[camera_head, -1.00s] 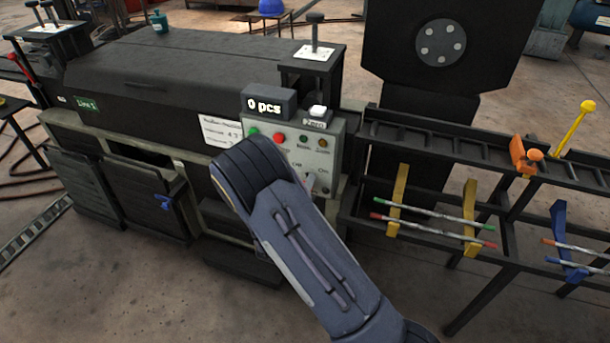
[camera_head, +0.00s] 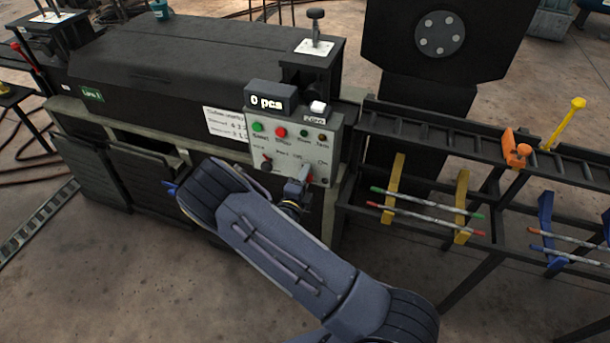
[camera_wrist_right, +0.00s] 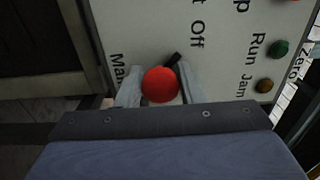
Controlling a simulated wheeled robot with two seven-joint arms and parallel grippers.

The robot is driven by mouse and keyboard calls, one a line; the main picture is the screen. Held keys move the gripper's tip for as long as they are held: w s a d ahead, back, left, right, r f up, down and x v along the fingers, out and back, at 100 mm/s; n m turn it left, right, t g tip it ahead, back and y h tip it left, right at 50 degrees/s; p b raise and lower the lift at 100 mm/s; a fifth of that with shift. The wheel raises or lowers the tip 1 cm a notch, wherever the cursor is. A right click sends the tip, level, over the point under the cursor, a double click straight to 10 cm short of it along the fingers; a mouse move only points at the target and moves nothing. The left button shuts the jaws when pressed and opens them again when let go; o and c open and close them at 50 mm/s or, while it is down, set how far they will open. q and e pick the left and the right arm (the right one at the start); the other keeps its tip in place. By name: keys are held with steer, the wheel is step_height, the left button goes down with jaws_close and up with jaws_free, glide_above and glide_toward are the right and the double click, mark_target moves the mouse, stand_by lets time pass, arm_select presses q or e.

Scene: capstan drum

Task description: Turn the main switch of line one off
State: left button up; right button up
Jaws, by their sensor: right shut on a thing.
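The light grey control panel (camera_head: 318,150) of the machine marked Line 1 carries coloured lamps or buttons and a switch with a red knob. In the head view, my right gripper (camera_head: 302,184) is at the lower right of this panel, by the "Off" label. The switch's exact angle is hard to tell. My left gripper is not in view.
A counter display (camera_head: 270,97) reading 0 pcs and a white Zero button (camera_head: 318,107) are above the panel. A black rack (camera_head: 430,133) with thin rods on yellow and blue holders is to the right. Floor is open in front.

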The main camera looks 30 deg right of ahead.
stand_by(0.3)
steer(key=o, duration=0.9)
steer(key=v, duration=0.7)
steer(key=shift+s+a, duration=0.25)
steer(key=shift+s, duration=0.05)
